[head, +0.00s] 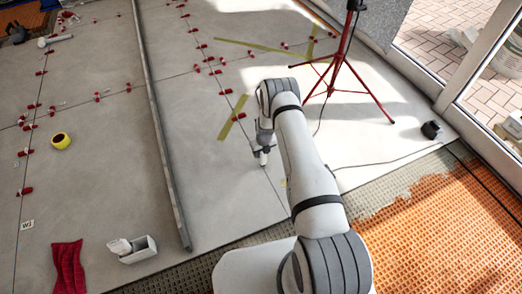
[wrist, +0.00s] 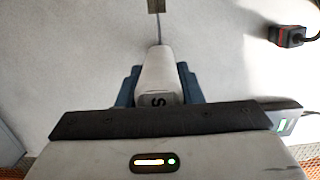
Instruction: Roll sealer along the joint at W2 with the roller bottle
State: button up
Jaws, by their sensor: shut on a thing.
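My gripper (head: 264,140) is shut on the roller bottle (head: 263,158), a white bottle held tip-down over the grey tiles. In the wrist view the bottle (wrist: 155,72) sits between the dark blue fingers of my gripper (wrist: 158,88), with a dark "S" on it. A thin dark joint (head: 274,188) runs between tiles by the bottle's tip. The joint also shows in the wrist view (wrist: 158,30), in line with the bottle. I cannot tell whether the tip touches the tile. I cannot read a W2 mark.
A red tripod (head: 342,65) stands on the right with its cable on the floor. A long metal straightedge (head: 160,130) lies left of the arm. Red levelling clips (head: 198,46) dot several joints. A white tray (head: 138,250) and red cloth (head: 68,266) lie front left.

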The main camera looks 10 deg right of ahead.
aim_at(265, 157)
jog(key=shift+s+d, duration=0.1)
jog(key=shift+s, duration=0.45)
jog(key=shift+s+d+p, duration=0.15)
jog(key=shift+s+p, duration=0.7)
jog(key=shift+s, duration=0.3)
